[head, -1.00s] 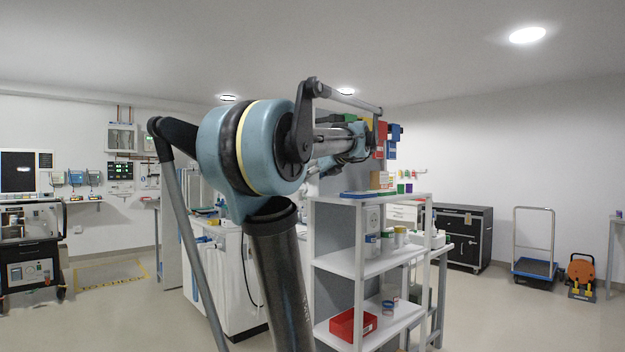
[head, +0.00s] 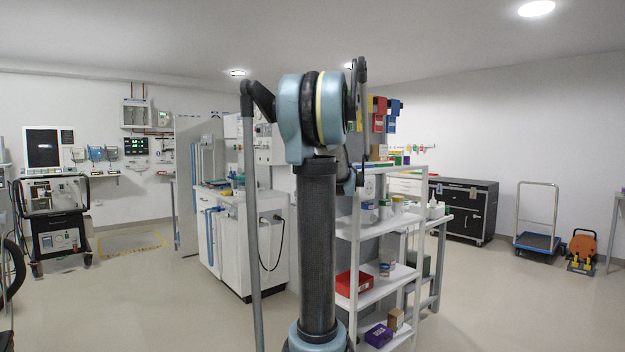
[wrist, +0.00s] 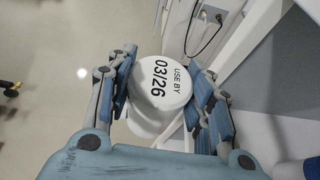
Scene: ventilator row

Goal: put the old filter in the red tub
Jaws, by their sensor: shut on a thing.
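A white round filter (wrist: 163,88) marked "USE BY 03/26" sits between the blue fingers of my gripper (wrist: 161,62) in the wrist view. My gripper is shut on it, and its marked face is toward the camera. In the head view my arm hides the gripper and the filter. A red open-topped tub (head: 354,284) stands on a lower shelf of the white rack, just right of my arm. The wrist view does not show the tub.
The white shelf rack (head: 380,232) stands close to the right of my arm. Small cans (head: 385,269) are beside the tub, and a purple box (head: 378,335) is on the shelf below. A white cabinet (head: 238,240) stands left of my arm.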

